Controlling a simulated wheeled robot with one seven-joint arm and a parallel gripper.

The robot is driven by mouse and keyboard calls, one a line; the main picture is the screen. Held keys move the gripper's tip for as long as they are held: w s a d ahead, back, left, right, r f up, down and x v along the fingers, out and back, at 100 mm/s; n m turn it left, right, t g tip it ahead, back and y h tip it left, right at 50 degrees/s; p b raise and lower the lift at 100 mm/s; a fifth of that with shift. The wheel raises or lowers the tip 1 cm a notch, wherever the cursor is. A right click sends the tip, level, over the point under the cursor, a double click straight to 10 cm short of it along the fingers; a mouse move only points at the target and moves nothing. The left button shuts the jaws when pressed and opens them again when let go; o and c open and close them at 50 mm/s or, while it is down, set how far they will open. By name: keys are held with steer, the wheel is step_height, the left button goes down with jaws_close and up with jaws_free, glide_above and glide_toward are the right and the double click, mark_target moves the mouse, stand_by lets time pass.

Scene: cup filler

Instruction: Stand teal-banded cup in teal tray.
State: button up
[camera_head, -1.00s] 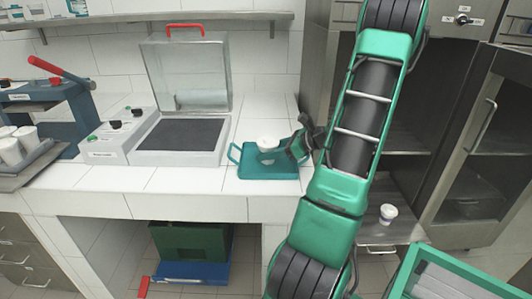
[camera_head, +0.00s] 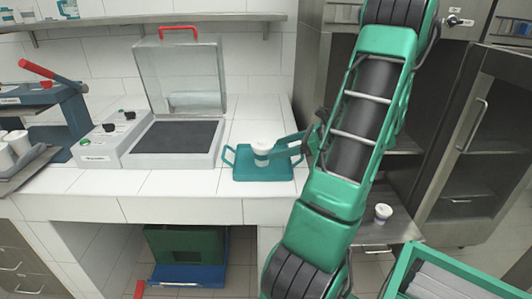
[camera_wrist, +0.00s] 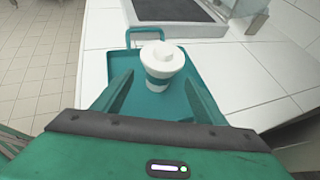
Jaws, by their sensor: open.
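A white cup with a teal band (camera_head: 262,148) and a white lid stands upright in the teal tray (camera_head: 282,174). In the wrist view the cup (camera_wrist: 163,60) stands on the floor of the tray (camera_wrist: 203,96), with the band below the lid. My gripper (camera_head: 284,149) reaches in from the right at cup height. In the wrist view its fingers (camera_wrist: 156,88) are spread apart, with the cup just ahead of and between their tips. No finger clearly touches the cup.
A machine with a raised clear lid (camera_head: 182,78) stands left of the tray. Several white cups (camera_head: 14,148) stand at the far left beside a blue press (camera_head: 40,115). Another lidded cup (camera_head: 382,213) stands on a lower metal shelf at the right. White counter is free around the tray.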

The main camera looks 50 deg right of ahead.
steer(key=shift+v, duration=2.25)
steer(key=shift+s, duration=0.1)
